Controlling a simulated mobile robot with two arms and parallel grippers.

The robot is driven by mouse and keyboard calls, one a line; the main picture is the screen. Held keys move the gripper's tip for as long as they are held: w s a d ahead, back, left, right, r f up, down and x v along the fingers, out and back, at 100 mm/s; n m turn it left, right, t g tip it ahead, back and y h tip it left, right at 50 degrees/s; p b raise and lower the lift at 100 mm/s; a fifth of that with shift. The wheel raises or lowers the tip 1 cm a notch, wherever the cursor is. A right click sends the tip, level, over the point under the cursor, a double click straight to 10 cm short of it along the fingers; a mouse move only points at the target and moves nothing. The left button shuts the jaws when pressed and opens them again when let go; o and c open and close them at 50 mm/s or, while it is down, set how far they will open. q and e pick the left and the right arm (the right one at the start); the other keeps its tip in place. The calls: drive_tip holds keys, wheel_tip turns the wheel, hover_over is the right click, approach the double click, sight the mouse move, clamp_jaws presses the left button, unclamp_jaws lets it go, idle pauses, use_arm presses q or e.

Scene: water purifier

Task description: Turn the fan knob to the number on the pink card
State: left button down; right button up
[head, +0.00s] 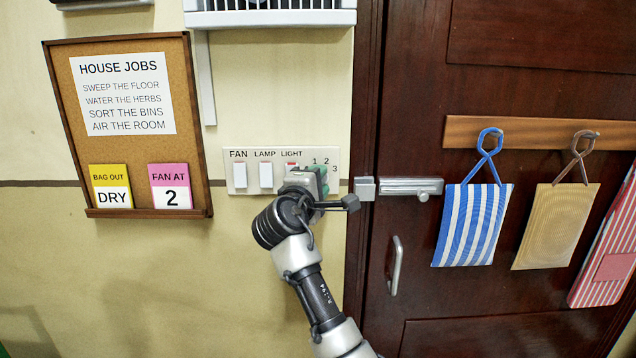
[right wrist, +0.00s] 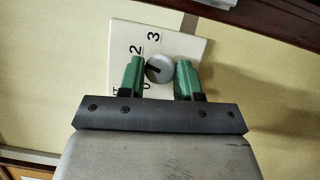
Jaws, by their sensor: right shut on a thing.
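The pink card (head: 171,186) on the corkboard reads "FAN AT 2". My right gripper (head: 324,182) is at the right end of the white switch panel (head: 240,182) and hides the knob in the head view. In the right wrist view, the round grey fan knob (right wrist: 160,70) sits between the green fingers of my right gripper (right wrist: 160,77), which is shut on it. A dark mark on the knob points to the left in that view, toward the left finger. The numbers 2 and 3 show above; the 1 is hidden there. My left gripper is out of view.
The corkboard (head: 61,120) hangs left of the panel, with a yellow card (head: 111,186) reading "DRY". A metal door latch (head: 400,187) is close on the right of my gripper. The panel also carries several rocker switches. Cloths hang on the brown door (head: 440,290).

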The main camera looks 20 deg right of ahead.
drive_tip(key=shift+m, duration=0.7)
drive_tip(key=o, duration=0.9)
